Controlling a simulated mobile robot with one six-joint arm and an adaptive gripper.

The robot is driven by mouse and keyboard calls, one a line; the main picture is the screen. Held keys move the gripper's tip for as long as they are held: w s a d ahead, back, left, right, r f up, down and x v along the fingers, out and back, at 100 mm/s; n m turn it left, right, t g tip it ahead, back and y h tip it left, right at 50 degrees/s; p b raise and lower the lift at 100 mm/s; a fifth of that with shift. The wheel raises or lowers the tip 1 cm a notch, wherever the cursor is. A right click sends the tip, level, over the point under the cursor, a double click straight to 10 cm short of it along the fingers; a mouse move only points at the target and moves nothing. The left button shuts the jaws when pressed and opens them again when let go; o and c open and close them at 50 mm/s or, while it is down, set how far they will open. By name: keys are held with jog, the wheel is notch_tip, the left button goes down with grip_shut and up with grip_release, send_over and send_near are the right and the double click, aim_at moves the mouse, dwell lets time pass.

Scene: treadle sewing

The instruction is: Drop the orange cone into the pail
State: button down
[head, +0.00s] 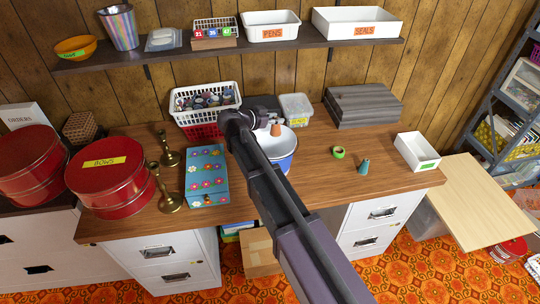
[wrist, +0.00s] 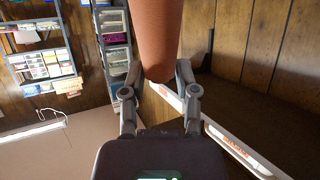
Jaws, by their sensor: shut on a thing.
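The orange cone (head: 276,130) is held in my gripper (head: 268,124), above the worktop in the head view. In the wrist view the cone (wrist: 158,40) rises between the two fingers of my gripper (wrist: 157,82), which are shut on it. A white pail with a blue lower part (head: 284,158) stands on the wooden worktop. In the head view the cone overlaps the pail's open top; its height above the rim is hard to tell. My arm hides the pail's left side.
A white basket of spools (head: 207,98) and a clear tub (head: 296,108) stand behind the pail. A shelf (head: 175,52) hangs above.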

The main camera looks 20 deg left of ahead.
jog(key=shift+c, duration=1.4)
grip_release()
jog(key=shift+r, duration=0.1)
